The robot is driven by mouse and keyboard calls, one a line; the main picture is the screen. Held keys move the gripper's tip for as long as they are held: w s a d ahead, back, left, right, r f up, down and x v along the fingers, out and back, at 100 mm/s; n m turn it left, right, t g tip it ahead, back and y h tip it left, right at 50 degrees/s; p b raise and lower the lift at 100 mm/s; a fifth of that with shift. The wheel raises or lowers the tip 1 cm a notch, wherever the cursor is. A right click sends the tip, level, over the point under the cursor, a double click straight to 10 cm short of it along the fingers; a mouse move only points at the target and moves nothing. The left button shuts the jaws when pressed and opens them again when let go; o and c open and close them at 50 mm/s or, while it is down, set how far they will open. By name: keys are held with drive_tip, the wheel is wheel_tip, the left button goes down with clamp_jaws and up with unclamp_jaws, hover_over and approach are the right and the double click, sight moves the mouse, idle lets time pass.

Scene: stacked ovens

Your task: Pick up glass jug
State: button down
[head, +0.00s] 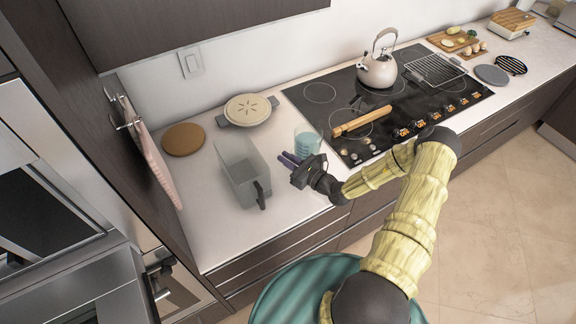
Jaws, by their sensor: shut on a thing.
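A small clear glass jug (307,142) with a bluish tint stands upright on the pale counter, just left of the black cooktop. The exact place of the grip is too small to make out. I cannot tell whether the jug's base touches the counter.
A lidded pot (248,109) and a round wooden board (183,139) lie behind. A wooden rolling pin (362,121) and kettle (378,70) are on the cooktop (320,92).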

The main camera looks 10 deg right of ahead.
sight(293, 150)
wheel_tip(293, 150, up, 6)
drive_tip(key=b, duration=0.1)
idle(0.9)
